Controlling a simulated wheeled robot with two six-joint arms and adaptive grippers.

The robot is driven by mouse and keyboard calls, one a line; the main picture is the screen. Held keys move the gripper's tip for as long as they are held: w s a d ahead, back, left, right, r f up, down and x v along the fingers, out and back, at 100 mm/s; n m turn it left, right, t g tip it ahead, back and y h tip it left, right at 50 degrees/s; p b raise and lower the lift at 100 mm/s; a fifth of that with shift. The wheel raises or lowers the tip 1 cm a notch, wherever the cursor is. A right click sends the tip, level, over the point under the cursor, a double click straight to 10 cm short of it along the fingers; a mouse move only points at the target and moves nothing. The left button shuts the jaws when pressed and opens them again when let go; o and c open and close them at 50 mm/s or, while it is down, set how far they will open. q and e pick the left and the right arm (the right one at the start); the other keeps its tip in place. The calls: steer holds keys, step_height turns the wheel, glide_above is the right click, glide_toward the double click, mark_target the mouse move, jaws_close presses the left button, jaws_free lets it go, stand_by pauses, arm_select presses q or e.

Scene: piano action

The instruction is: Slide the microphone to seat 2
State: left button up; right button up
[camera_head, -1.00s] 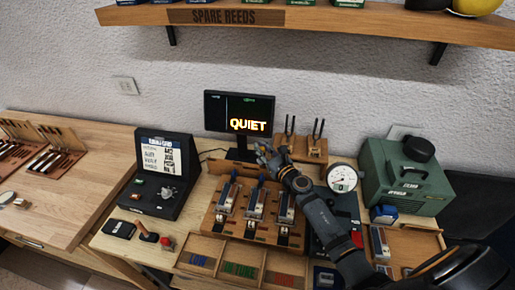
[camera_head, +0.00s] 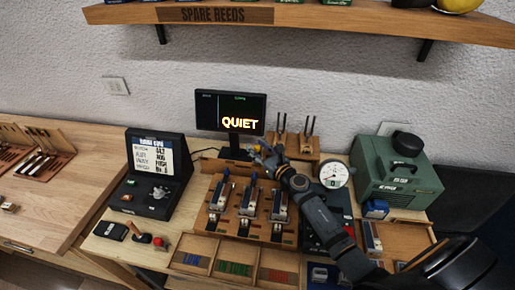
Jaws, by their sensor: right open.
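A wooden board (camera_head: 223,228) in the middle of the bench carries three seats in a row, each with a metal-and-dark block: left (camera_head: 217,200), middle (camera_head: 248,203) and right (camera_head: 279,206). Small blue tips show at the back of the left and middle blocks. I cannot clearly make out the microphone; it may be among the small parts at the back of the board, partly hidden by my gripper. My right gripper (camera_head: 264,156) is open above the back of the board, in front of the monitor (camera_head: 230,108) reading "QUIET". My left gripper is out of view.
A black case (camera_head: 150,175) stands left, with a joystick and red button (camera_head: 159,242) in front. A compartment tray (camera_head: 190,260) lies at the front. Tuning forks (camera_head: 295,140), a dial (camera_head: 334,175) and a green machine (camera_head: 398,175) stand right. A shelf (camera_head: 370,20) hangs above.

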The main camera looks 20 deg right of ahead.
steer(key=s, duration=0.3)
steer(key=s+d, duration=0.1)
steer(key=s, duration=0.2)
steer(key=shift+s+d, duration=0.2)
steer(key=shift+s, duration=0.4)
steer(key=shift+s, duration=0.1)
steer(key=shift+f, duration=0.1)
